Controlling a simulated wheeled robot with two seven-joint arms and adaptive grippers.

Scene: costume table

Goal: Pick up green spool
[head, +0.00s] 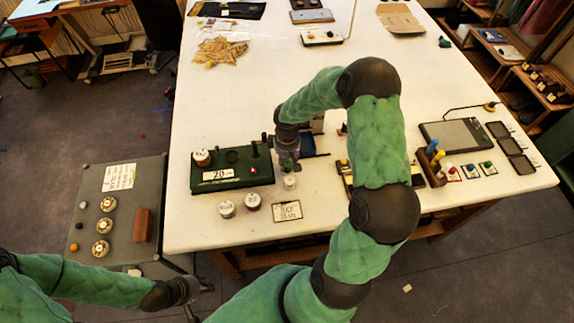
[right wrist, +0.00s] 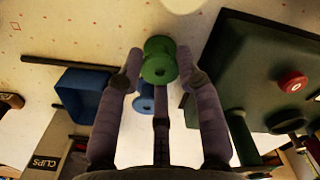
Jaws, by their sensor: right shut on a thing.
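The green spool (right wrist: 158,62) is between the fingertips of my right gripper (right wrist: 160,66) in the right wrist view, and the fingers press on it from both sides. In the head view my right gripper (head: 288,158) is low over the white table, just right of the dark green peg board (head: 230,181). The spool is small and partly hidden by the gripper there. A blue spool (right wrist: 143,104) shows behind the green one in the right wrist view. My left gripper (head: 186,291) is at the lower left, away from the table; its fingers are unclear.
White-topped spools (head: 227,209) and a label card (head: 287,211) stand near the table's front edge. A blue bin (right wrist: 84,94) is close to the right gripper. A grey side table (head: 120,210) holds several reels. The table's middle back is mostly clear.

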